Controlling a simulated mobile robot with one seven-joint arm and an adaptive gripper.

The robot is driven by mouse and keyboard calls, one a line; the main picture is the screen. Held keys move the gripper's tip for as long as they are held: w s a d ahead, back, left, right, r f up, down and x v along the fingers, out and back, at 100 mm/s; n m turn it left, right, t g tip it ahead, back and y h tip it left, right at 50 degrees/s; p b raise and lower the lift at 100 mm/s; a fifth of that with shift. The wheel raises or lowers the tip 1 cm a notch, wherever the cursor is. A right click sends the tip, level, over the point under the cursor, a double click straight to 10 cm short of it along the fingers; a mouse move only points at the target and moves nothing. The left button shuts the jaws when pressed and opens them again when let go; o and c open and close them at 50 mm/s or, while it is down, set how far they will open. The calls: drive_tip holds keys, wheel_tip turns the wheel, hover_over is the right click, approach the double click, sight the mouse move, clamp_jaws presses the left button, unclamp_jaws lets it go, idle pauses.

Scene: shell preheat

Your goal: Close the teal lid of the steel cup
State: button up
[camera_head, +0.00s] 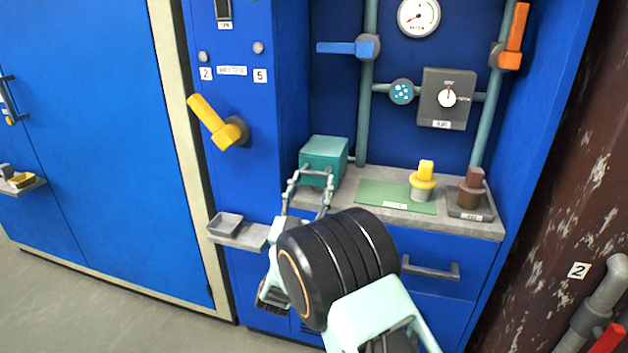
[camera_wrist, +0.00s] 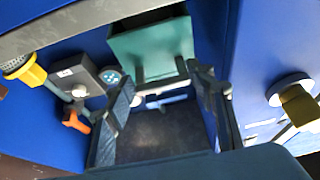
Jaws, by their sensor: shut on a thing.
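The teal box-shaped part (camera_head: 324,153), which I take for the teal lid, is at the left end of the grey counter. It also shows at the top of the wrist view (camera_wrist: 150,50), with two short prongs standing out from its face. My gripper (camera_head: 309,186) is in front of it, with its fingers reaching to the prongs; in the wrist view the fingers (camera_wrist: 165,90) are apart on either side of them. The gripper is shut on this part, though the exact contact is hard to see. I cannot clearly make out the steel cup.
On the counter (camera_head: 350,208) are a green mat (camera_head: 375,194), a yellow-topped grey piece (camera_head: 423,182) and a brown piece (camera_head: 471,190). A yellow lever (camera_head: 212,122) sticks out on the left. A small grey tray (camera_head: 226,224) and a drawer handle (camera_head: 431,270) are below.

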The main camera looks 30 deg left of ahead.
drive_tip(key=shift+w+d+f, duration=0.2)
drive_tip(key=shift+w+f, duration=0.1)
drive_tip(key=shift+f, duration=0.4)
drive_tip(key=o, duration=1.5)
drive_tip(key=shift+w+f, duration=0.1)
drive_tip(key=shift+f, duration=0.1)
drive_tip(key=shift+o, duration=0.9)
drive_tip(key=shift+r, duration=0.15)
drive_tip(key=shift+s+a+r, duration=0.15)
drive_tip(key=shift+s+a, duration=0.05)
drive_tip(key=v, duration=1.2)
drive_tip(key=shift+w, duration=0.1)
